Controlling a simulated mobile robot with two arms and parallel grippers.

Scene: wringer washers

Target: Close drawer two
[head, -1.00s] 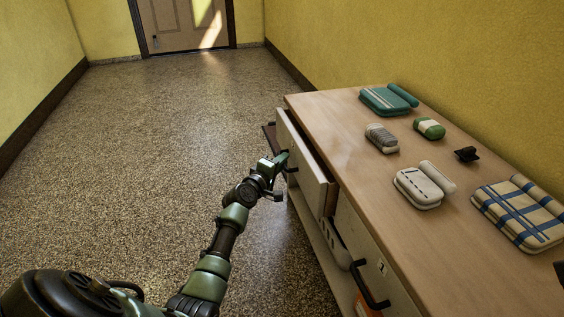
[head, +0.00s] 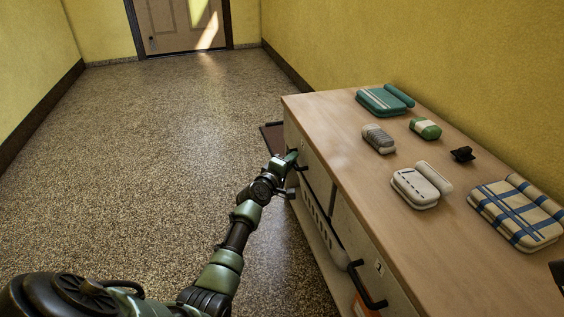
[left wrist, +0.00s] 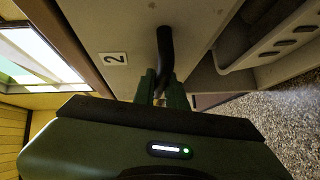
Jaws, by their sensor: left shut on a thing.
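Drawer two (head: 317,172) is at the far end of the wooden cabinet, and its front looks flush or nearly flush with the cabinet face. In the left wrist view its pale front (left wrist: 95,22) fills the upper middle, with a label "2" (left wrist: 113,58) and a black bar handle (left wrist: 165,45). My left gripper (head: 292,160) is at this drawer front. In the left wrist view its green fingers (left wrist: 160,88) are shut on the handle. The fingertips are partly hidden in the head view. My right gripper does not show.
The cabinet top (head: 335,150) carries several cases and pouches, including a teal case (head: 380,101) and a plaid case (head: 515,215). Another black handle (head: 366,287) sticks out nearer me. Below is an open shelf with a white basket (head: 318,222). The speckled floor (head: 150,150) at left is clear.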

